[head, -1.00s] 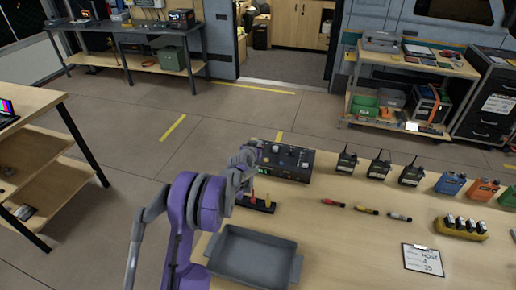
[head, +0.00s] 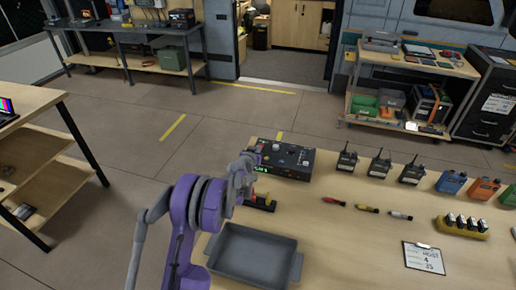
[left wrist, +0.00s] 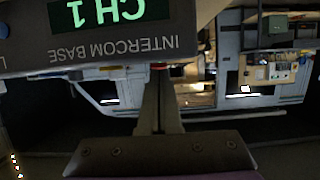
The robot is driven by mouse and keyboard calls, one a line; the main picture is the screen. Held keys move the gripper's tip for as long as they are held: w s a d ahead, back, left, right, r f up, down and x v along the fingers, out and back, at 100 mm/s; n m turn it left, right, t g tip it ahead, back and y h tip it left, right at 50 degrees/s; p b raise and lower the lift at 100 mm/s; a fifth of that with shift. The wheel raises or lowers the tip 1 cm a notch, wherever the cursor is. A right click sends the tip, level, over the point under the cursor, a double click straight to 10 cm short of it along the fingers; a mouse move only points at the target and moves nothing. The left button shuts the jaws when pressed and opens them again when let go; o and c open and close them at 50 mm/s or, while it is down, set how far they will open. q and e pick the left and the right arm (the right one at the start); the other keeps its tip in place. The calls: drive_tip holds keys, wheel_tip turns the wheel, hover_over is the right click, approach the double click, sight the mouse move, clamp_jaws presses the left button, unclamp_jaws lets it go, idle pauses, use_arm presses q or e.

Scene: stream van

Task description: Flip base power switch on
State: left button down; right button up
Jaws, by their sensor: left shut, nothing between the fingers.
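The intercom base (head: 287,158) is a dark box with knobs on top, at the far left corner of the light wooden table. Its green display is lit in the head view, and in the left wrist view the box (left wrist: 120,45) shows upside down with "CH 1" and "INTERCOM BASE". My left gripper (head: 248,160) is at the box's left end, its fingers shut and empty. My right gripper is out of view.
A grey tray (head: 254,276) and a dark rack (head: 260,203) with coloured items lie near my left arm. The floor left of the table is clear.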

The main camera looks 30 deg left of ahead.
use_arm(q)
drive_tip(key=shift+w+r, duration=0.15)
drive_tip(key=shift+r, duration=0.05)
drive_tip(key=shift+r+p, duration=0.3)
drive_tip(key=shift+r, duration=0.25)
drive_tip(key=shift+r, duration=0.35)
wheel_tip(320, 180, up, 3)
drive_tip(key=shift+p, duration=0.6)
drive_tip(key=shift+v, duration=0.8)
drive_tip(key=s+d+b, duration=0.1)
drive_tip(key=s+d, duration=0.1)
drive_tip(key=s, duration=0.6)
drive_tip(key=shift+s+r, duration=0.3)
drive_tip(key=shift+r, duration=0.1)
